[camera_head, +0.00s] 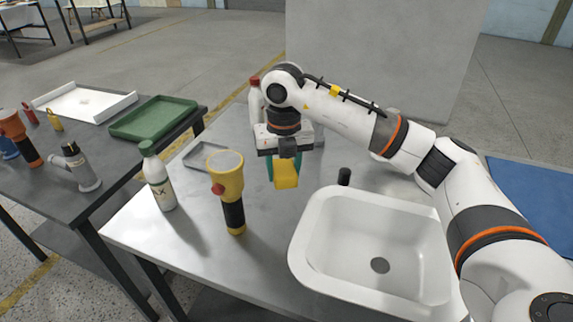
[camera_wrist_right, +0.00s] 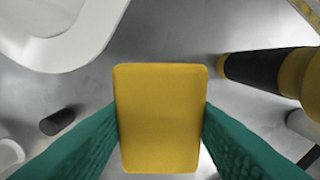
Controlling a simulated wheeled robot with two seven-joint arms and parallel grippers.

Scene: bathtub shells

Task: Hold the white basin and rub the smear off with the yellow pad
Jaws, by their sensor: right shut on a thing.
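The white basin (camera_head: 336,240) sits on the grey table at the lower right of the head view, with a dark drain hole in its floor. Part of its rim also shows at the upper left of the right wrist view (camera_wrist_right: 85,40). I cannot make out a smear on the visible inside. My right gripper (camera_head: 284,167) is shut on the yellow pad (camera_head: 287,178), held above the table behind and left of the basin. In the right wrist view the pad (camera_wrist_right: 160,115) sits between the green fingers. My left gripper is not in view.
A yellow and black flashlight (camera_head: 229,190) and a white bottle with a green cap (camera_head: 159,180) stand left of the basin. A small black cylinder (camera_head: 344,177) stands behind it. A grey tray (camera_head: 203,156) lies farther back. A second table holds a green tray (camera_head: 153,118).

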